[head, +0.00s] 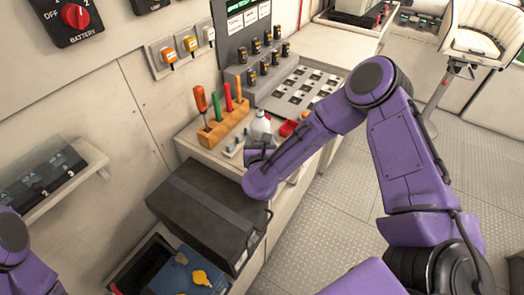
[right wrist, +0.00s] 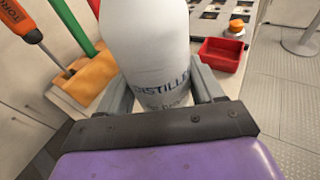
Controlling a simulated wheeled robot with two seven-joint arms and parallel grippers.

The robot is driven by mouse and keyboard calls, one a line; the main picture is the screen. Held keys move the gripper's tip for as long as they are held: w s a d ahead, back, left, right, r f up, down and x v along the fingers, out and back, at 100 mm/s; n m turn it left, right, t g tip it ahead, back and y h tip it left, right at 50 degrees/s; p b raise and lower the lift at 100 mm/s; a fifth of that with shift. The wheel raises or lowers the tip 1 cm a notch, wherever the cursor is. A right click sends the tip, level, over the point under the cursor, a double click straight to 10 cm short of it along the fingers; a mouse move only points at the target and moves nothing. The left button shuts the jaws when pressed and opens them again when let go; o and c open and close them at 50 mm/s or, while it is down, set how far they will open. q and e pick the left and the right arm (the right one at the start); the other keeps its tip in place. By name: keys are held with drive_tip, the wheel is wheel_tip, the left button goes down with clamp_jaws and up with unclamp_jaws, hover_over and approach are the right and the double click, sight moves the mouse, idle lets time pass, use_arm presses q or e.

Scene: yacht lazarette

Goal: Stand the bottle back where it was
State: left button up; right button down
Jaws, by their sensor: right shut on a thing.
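The bottle (head: 262,122) is white, with dark "DISTILLED" lettering that shows in the right wrist view (right wrist: 152,45). It looks upright at the counter, right of the wooden tool holder. My right gripper (head: 257,146) is shut on it, with one finger on each side of the body in the right wrist view (right wrist: 165,90). The bottle's base is hidden, so I cannot tell whether it touches the counter. My left gripper is out of view; only a piece of my left arm shows at the lower left.
The wooden holder (head: 226,127) with a screwdriver and coloured-handled tools stands close left of the bottle. A small red tray (head: 289,129) is close right. Behind are a panel of labelled squares (head: 302,90) and several dark cylinders. A dark case (head: 205,215) lies in front, below the counter.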

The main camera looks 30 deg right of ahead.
drive_tip(key=f, duration=0.1)
drive_tip(key=w+d+f+b, duration=0.1)
drive_tip(key=f, duration=0.1)
drive_tip(key=shift+w+d, duration=0.25)
drive_tip(key=shift+w, duration=0.1)
drive_tip(key=f+b, duration=0.3)
drive_tip(key=f, duration=0.1)
drive_tip(key=shift+w+d, duration=0.25)
drive_tip(key=shift+w, duration=0.1)
drive_tip(key=shift+r, duration=0.1)
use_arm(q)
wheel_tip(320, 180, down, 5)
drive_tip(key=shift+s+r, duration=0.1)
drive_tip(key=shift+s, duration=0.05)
use_arm(e)
drive_tip(key=shift+c, duration=0.8)
unclamp_jaws()
drive_tip(key=shift+r+p, duration=0.2)
drive_tip(key=shift+p, duration=0.15)
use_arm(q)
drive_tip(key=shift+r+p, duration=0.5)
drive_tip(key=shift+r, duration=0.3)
use_arm(e)
drive_tip(key=v, duration=1.2)
drive_tip(key=shift+f, duration=0.2)
